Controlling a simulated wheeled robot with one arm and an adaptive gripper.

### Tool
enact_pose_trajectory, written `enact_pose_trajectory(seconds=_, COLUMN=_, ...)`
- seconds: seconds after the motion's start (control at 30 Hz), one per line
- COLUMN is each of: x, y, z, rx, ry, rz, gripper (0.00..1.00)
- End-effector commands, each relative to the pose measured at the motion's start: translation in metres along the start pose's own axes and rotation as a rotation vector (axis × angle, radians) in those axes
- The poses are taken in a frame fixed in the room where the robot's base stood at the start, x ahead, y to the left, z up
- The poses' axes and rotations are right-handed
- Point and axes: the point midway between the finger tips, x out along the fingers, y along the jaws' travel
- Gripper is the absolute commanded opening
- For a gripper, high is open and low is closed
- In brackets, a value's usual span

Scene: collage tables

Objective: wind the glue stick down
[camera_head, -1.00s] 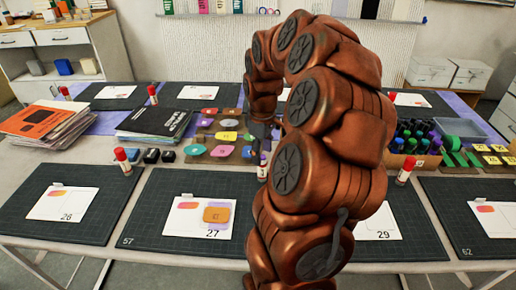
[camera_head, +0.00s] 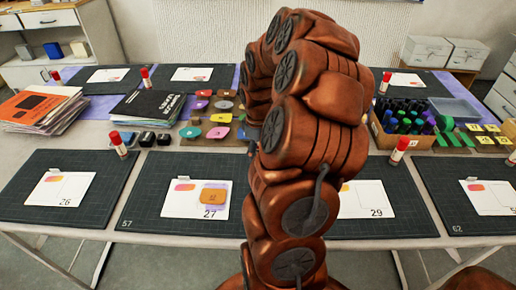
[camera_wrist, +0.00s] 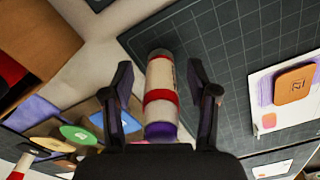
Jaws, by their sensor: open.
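The glue stick (camera_wrist: 161,75) shows in the wrist view, with a white body, a red band, a grey far end and a purple near end. It lies between the two fingers of my gripper (camera_wrist: 159,82). The gripper is open, with a finger on each side and a visible gap to the stick. The purple end points toward the palm; whether it is bare glue, and how far it stands out, I cannot tell. In the head view my arm hides this stick and most of the gripper.
Dark cutting mats (camera_head: 140,215) hold numbered sheets; sheet 27 carries an orange card (camera_head: 213,197). Coloured stamps (camera_head: 219,132) lie behind them. Other red-capped glue sticks (camera_head: 399,150) stand around. A box of markers (camera_head: 405,128) stands right of my arm.

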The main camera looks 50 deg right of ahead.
Motion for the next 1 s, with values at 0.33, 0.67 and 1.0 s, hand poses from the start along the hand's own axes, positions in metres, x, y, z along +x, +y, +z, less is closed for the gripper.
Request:
enact_pose_trajectory(seconds=0.33, x=0.0, y=-0.0003, z=0.0, rx=0.0, ry=-0.001, rz=-0.001, gripper=0.26)
enact_pose_trajectory(seconds=0.67, x=0.0001, y=-0.0003, z=0.0001, rx=0.0, ry=-0.001, rz=-0.001, gripper=0.27)
enact_pose_trajectory(seconds=1.0, x=0.0001, y=-0.0004, z=0.0001, rx=0.0, ry=-0.001, rz=-0.001, gripper=0.01)
